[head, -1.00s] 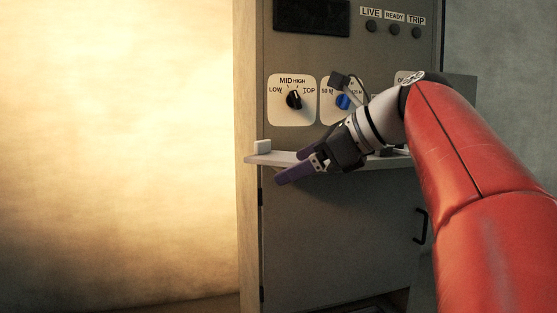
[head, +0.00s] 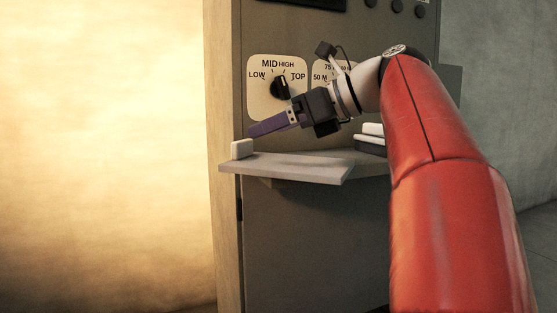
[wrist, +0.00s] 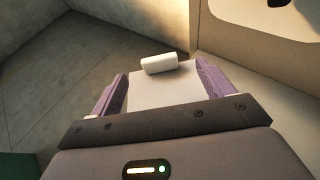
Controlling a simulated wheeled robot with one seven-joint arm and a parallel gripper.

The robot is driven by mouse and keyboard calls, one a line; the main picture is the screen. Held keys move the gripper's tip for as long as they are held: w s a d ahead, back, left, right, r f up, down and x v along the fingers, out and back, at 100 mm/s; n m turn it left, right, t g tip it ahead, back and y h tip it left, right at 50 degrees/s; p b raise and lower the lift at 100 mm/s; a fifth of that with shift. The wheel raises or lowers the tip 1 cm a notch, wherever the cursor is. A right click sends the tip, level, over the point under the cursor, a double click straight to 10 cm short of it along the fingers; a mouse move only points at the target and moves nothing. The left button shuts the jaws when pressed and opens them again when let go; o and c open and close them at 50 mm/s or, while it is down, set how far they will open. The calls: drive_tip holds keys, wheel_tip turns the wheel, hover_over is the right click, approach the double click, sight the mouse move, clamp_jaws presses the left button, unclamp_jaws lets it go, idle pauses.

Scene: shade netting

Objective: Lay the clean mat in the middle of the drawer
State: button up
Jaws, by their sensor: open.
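No clean mat or drawer can be made out for certain. A pale flat shelf (head: 300,168) juts from the front of a grey cabinet. A small white block (head: 242,149) stands at its left end. My gripper (head: 252,130) is over the shelf, its purple fingers pointing left towards the block. In the wrist view my gripper (wrist: 162,74) is open, with the white block (wrist: 160,64) showing just beyond and between the fingertips. Nothing is held. A small stack of white and grey flat pieces (head: 371,138) is at the shelf's right, partly hidden by my arm.
The grey cabinet (head: 300,235) rises behind the shelf, with a black knob (head: 281,88) marked LOW, MID, HIGH, TOP close behind my gripper. A second dial is partly covered by my wrist. A bright plain wall (head: 100,150) and open space lie to the left.

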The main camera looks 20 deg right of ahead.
sight(246, 141)
drive_tip(key=b+x, duration=0.1)
drive_tip(key=x, duration=0.2)
drive_tip(key=b+x, duration=0.1)
drive_tip(key=x, duration=0.2)
drive_tip(key=shift+s+a+f, duration=0.1)
drive_tip(key=shift+a+f, duration=0.05)
drive_tip(key=shift+f, duration=0.3)
drive_tip(key=shift+w+a+f, duration=0.15)
drive_tip(key=shift+w+a, duration=0.25)
drive_tip(key=shift+w, duration=0.05)
drive_tip(key=shift+c, duration=0.4)
drive_tip(key=c, duration=1.1)
